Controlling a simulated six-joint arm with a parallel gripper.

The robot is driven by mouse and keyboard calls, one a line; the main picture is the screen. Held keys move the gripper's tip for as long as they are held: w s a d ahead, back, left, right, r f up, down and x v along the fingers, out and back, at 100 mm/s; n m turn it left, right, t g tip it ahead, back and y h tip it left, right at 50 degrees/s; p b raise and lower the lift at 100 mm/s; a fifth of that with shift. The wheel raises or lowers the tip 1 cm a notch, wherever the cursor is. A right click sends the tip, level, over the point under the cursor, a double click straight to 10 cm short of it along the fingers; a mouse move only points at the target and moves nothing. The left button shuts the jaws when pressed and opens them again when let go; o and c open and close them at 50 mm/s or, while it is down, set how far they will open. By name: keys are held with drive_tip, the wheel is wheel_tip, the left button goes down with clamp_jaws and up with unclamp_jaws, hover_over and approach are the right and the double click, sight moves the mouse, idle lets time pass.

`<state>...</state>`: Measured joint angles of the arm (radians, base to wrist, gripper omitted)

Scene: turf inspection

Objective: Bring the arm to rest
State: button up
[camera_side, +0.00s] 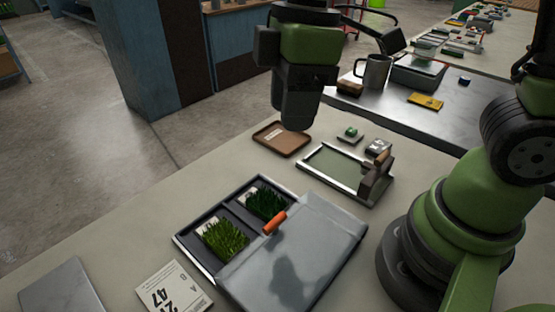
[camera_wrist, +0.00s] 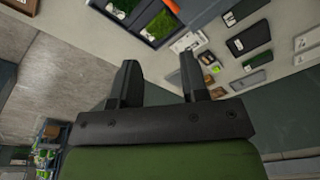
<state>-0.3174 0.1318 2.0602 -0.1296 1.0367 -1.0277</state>
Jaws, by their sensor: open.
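My gripper (camera_side: 297,118) hangs in the air above the table in the side view, pointing down, with its fingers merged into one dark shape. In the wrist view my gripper (camera_wrist: 158,62) shows two dark fingers spread apart with nothing between them. A dark two-compartment tray (camera_side: 182,243) sits on the table below, holding bright green turf (camera_side: 224,238) and darker green turf (camera_side: 264,202). A grey lid (camera_side: 310,250) with an orange handle (camera_side: 275,222) lies at its right side, leaving both turf pieces uncovered. The gripper is apart from all of these.
A brown tray (camera_side: 270,141) lies near below the gripper. A green framed board (camera_side: 330,166) with a dark upright part stands right of it. A numbered card (camera_side: 173,288) and grey slab (camera_side: 62,290) lie at front left. A mug (camera_side: 375,72) stands on the bench behind.

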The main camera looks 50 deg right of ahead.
drive_tip(key=s+d+r+m+t, duration=0.6)
drive_tip(key=s+d+r+m, duration=0.1)
drive_tip(key=m, duration=0.8)
drive_tip(key=shift+s+t, duration=0.4)
drive_tip(key=shift+s, duration=0.45)
